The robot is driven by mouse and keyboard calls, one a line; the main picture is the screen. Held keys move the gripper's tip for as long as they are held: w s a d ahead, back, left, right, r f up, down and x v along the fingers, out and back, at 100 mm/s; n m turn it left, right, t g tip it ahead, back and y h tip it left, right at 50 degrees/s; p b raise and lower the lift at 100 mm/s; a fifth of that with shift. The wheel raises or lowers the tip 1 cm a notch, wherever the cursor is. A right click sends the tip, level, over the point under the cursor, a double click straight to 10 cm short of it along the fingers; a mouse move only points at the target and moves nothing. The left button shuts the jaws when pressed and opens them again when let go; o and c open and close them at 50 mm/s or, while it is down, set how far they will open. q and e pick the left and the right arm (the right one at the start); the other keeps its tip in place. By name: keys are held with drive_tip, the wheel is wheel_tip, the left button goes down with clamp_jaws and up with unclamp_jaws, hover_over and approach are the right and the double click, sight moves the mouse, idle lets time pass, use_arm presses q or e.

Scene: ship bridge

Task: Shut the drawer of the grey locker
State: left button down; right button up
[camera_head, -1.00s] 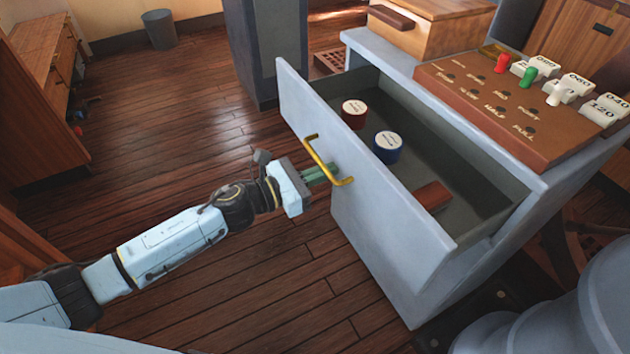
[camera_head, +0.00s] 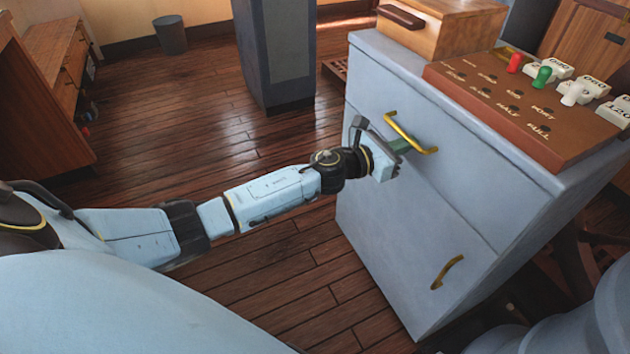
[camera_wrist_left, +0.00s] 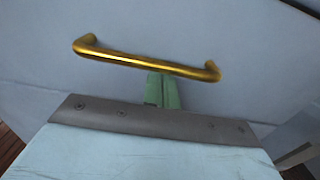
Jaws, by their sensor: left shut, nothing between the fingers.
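The grey locker (camera_head: 400,240) stands at the right of the head view. Its upper drawer (camera_head: 455,160) is in, its front about flush with the locker body, and the inside is hidden. A brass handle (camera_head: 411,135) is on the drawer front; it also shows in the left wrist view (camera_wrist_left: 145,60). My left gripper (camera_head: 402,145) is shut and empty, with its green fingertips (camera_wrist_left: 163,90) at the drawer front just below the handle. They appear to touch the front, not grip the handle. My right gripper is not in view.
A brown board (camera_head: 525,105) with coloured pegs and white number blocks lies on the locker top beside a wooden box (camera_head: 440,30). A lower brass handle (camera_head: 447,271) is on the locker. A grey pillar (camera_head: 272,55) stands behind. Wooden floor left of the locker is clear.

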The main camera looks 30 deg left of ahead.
use_arm(q)
drive_tip(key=shift+w+d+r, duration=0.1)
drive_tip(key=shift+d+r, duration=0.05)
drive_tip(key=shift+r, duration=0.1)
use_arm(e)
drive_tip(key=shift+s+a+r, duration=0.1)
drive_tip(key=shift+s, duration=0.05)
use_arm(q)
drive_tip(key=p+v, duration=0.1)
drive_tip(key=v, duration=1.3)
drive_tip(key=shift+a+f, duration=0.25)
drive_tip(key=shift+f, duration=0.1)
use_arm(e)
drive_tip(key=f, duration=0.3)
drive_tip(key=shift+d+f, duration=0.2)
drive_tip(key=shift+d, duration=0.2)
